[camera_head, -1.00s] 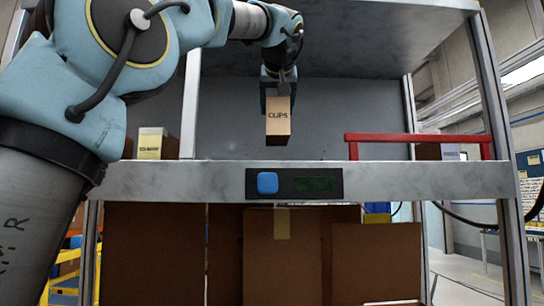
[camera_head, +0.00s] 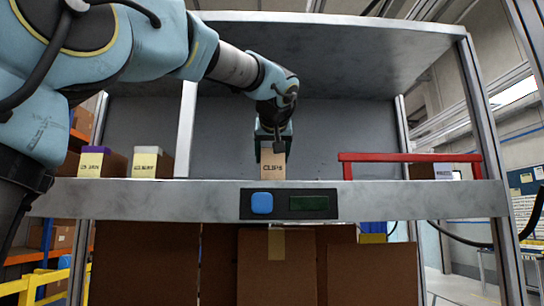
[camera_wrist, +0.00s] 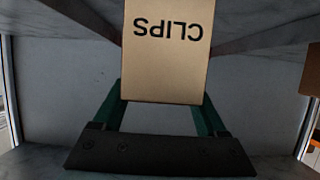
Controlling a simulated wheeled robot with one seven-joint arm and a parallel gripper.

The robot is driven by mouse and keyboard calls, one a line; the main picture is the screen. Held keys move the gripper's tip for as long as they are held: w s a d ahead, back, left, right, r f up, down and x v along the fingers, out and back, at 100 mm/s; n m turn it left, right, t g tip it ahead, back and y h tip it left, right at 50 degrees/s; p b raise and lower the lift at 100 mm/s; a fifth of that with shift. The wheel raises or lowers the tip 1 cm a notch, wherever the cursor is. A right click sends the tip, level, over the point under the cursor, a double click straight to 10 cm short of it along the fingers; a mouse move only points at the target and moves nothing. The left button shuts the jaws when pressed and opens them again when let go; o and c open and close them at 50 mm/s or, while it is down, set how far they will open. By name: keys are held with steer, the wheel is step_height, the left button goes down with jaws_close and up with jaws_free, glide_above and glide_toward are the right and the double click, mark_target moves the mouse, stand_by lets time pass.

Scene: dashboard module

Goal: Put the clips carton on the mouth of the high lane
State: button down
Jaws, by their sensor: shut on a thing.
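The clips carton (camera_head: 273,165) is a tan box with "CLIPS" on its front. My gripper (camera_head: 274,145) is shut on it from above and holds it upright just behind the shelf's front edge, above the button panel. The front edge hides the carton's bottom, so I cannot tell whether it touches the shelf. In the wrist view the carton (camera_wrist: 167,60) sits between the green fingers (camera_wrist: 165,118), its lettering upside down. No lane is clearly marked as the high lane in these views.
The shelf front (camera_head: 160,198) carries a panel with a blue button (camera_head: 262,203) and a dark green display (camera_head: 309,203). Two labelled boxes (camera_head: 103,162) (camera_head: 152,163) stand left of a divider (camera_head: 186,130). A red rail (camera_head: 405,157) and another box (camera_head: 440,171) are at right.

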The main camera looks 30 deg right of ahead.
steer(key=shift+f, duration=0.1)
jaws_free()
steer(key=b+v, duration=0.4)
steer(key=v, duration=0.8)
stand_by(0.4)
